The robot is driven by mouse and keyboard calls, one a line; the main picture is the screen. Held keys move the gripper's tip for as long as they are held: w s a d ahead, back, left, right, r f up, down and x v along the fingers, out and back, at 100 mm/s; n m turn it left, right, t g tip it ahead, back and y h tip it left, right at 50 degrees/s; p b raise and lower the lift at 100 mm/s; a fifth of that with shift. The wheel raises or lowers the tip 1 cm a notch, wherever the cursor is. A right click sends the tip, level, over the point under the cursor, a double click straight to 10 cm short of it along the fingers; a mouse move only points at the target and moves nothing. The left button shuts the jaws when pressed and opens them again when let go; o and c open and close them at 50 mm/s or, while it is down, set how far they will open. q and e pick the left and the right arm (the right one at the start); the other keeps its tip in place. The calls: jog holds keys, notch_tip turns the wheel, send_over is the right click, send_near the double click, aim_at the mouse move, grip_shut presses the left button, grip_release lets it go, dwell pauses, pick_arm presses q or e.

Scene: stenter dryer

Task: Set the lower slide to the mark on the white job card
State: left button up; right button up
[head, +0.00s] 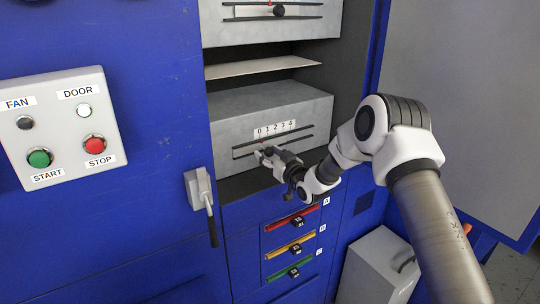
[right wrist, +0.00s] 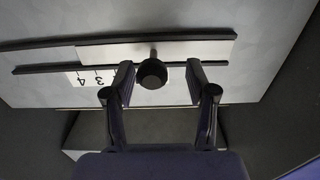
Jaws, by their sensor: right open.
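The lower slide (head: 243,152) sits in the front of the lower grey box, under a white scale (head: 275,129) marked 0 to 4. My right gripper (head: 266,156) is at this slide and hides most of its knob in the head view. In the right wrist view the round black knob (right wrist: 151,74) stands between the two open fingers of my right gripper (right wrist: 160,84), with a gap towards the right finger. The scale is upside down there, with 4 and 3 readable and the rest hidden. I cannot make out a white job card. My left gripper is out of view.
An upper grey box with its own slide and dark knob (head: 278,10) is above. A control panel (head: 65,128) and a door handle (head: 202,195) are at left. Red, yellow and green slots (head: 290,243) lie below. An open grey door (head: 465,100) stands at right.

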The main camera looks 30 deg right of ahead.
jog(key=s, duration=1.2)
jog(key=shift+d, duration=0.45)
jog(key=s+a+f+n+g, duration=0.1)
jog(key=s+a+f+g, duration=0.25)
jog(key=f, duration=0.45)
jog(key=s+a+f+g+y, duration=0.1)
jog(key=s+a+f+g, duration=0.1)
jog(key=s+a+f, duration=0.5)
jog(key=s+a+f+n+g, duration=0.1)
jog(key=s+a+f+g, duration=0.15)
jog(key=f, duration=0.75)
jog(key=s+f+m+g, duration=0.1)
jog(key=s+f+g, duration=0.2)
jog(key=s, duration=0.5)
jog(key=s+f+m+g+h, duration=0.1)
jog(key=s+f+g, duration=0.2)
jog(key=s, duration=0.6)
jog(key=s+f+m+g+h, duration=0.1)
jog(key=s+g, duration=0.3)
jog(key=s, duration=0.5)
jog(key=shift+s+a+f+m, duration=0.25)
jog(key=shift+a+f+m, duration=0.1)
jog(key=shift+f, duration=0.55)
